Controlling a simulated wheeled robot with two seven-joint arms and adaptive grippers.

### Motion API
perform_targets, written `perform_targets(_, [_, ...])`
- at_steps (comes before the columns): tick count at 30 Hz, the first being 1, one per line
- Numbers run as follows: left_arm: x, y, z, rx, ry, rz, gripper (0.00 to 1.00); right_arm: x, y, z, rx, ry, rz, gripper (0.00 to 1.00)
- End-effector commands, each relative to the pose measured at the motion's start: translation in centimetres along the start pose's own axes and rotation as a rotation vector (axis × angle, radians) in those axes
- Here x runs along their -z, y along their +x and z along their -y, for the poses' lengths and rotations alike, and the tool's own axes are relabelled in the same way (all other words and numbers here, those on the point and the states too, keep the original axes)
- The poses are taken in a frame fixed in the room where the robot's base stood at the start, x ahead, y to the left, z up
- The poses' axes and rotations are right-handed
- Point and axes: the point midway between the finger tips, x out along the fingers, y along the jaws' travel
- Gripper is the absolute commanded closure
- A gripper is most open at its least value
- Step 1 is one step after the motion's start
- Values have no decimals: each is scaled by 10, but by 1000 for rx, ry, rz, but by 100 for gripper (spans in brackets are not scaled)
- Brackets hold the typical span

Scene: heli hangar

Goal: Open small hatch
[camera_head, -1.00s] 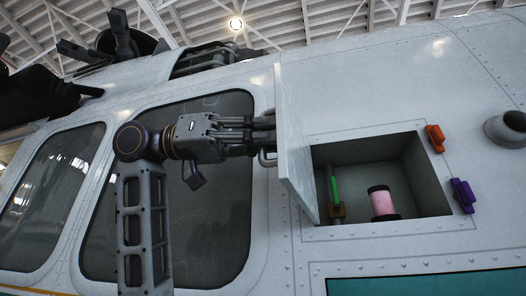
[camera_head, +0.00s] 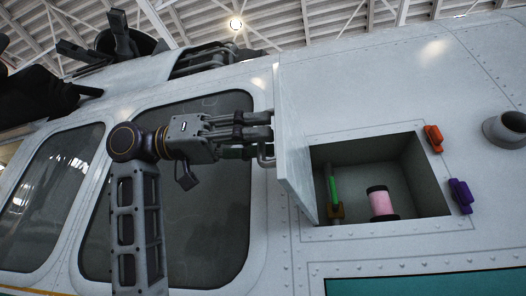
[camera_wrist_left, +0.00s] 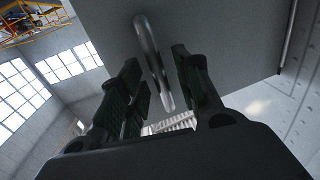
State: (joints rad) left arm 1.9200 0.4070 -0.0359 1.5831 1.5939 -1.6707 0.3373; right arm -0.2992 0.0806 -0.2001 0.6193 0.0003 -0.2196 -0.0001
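The small hatch door (camera_head: 295,145) stands swung open to the left of its square recess in the white helicopter side. Its handle (camera_head: 266,158) sticks out on the door's left face. My left gripper (camera_head: 268,134) is at the door's outer face, beside the handle. In the left wrist view the two fingers of my left gripper (camera_wrist_left: 160,95) are spread apart, with the metal handle (camera_wrist_left: 153,60) between and beyond them. The fingers do not appear closed on it. The hatch door also shows in the left wrist view (camera_wrist_left: 225,45). My right gripper is not in view.
Inside the recess (camera_head: 428,175) are a pink cylinder with dark ends (camera_head: 382,202) and a green and brown item (camera_head: 334,195). An orange latch (camera_head: 433,138) and a purple latch (camera_head: 461,195) sit at its right edge. A grey pipe (camera_head: 508,129) protrudes further right.

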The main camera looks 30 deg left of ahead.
Motion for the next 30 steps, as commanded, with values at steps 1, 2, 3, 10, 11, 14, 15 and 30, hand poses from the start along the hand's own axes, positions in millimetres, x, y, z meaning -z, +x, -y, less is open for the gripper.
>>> perform_targets(1, [0, -6, 0, 2, 0, -2, 67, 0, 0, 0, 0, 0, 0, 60])
perform_targets(2, [1, -9, 0, 2, 0, -3, 67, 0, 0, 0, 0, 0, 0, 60])
perform_targets(3, [1, -14, 0, 2, 0, -3, 67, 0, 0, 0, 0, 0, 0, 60])
perform_targets(10, [0, -47, 0, 2, 0, -2, 67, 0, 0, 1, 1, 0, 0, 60])
perform_targets(11, [0, -52, 0, 2, -1, -2, 67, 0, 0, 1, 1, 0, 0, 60])
perform_targets(14, [1, -67, 0, 2, -1, -4, 67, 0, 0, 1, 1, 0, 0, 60])
perform_targets(15, [1, -73, 0, 2, -1, -3, 67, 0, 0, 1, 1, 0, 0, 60])
perform_targets(30, [0, -108, 0, 1, 0, -1, 67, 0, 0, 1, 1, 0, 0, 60])
